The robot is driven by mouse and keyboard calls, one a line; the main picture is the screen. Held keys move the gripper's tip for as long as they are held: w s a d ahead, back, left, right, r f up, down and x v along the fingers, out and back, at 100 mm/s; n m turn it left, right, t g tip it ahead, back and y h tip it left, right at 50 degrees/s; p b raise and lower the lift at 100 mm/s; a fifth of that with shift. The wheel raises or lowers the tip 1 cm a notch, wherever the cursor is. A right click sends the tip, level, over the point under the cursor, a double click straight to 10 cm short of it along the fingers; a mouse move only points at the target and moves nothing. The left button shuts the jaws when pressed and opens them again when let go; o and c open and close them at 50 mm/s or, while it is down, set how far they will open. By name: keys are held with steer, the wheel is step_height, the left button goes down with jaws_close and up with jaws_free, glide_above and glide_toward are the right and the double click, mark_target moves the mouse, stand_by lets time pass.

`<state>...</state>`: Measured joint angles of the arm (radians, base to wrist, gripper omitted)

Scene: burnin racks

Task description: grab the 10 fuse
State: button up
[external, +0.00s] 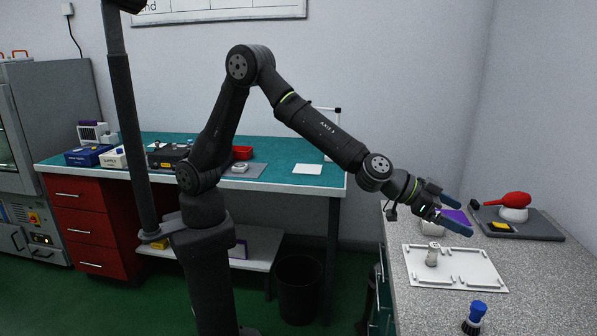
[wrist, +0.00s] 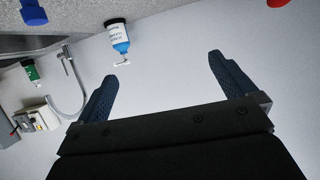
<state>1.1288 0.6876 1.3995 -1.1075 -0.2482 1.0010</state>
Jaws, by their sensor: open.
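I cannot make out a marking "10" on anything, so I cannot tell which thing is the 10 fuse. A small pale upright cylinder (external: 432,256), possibly a fuse, stands on the white tray (external: 484,280) on the right-hand counter. My gripper (external: 466,218) is open, its dark blue fingers spread above and behind the tray, pointing right. In the wrist view my gripper (wrist: 160,68) also shows open, with nothing between its fingers. The wrist view looks tilted over and shows mostly blank wall; the tray and pale cylinder are not in it.
A blue-capped bottle (external: 475,317) stands at the counter's front. A dark board (external: 545,226) at the back bears a red bulb-shaped item (external: 512,199). The wrist view shows a blue-labelled bottle (wrist: 118,38), a green item (wrist: 31,70) and a curved metal pipe (wrist: 75,90).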

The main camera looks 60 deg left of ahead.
steer(key=c, duration=1.1)
steer(key=shift+o, duration=0.2)
steer(key=g+y, duration=0.6)
steer(key=y, duration=0.1)
glide_toward(431, 244)
steer(key=x, duration=0.7)
steer(key=shift+s+d, duration=0.1)
steer(key=shift+d, duration=0.15)
steer(key=shift+x, duration=2.5)
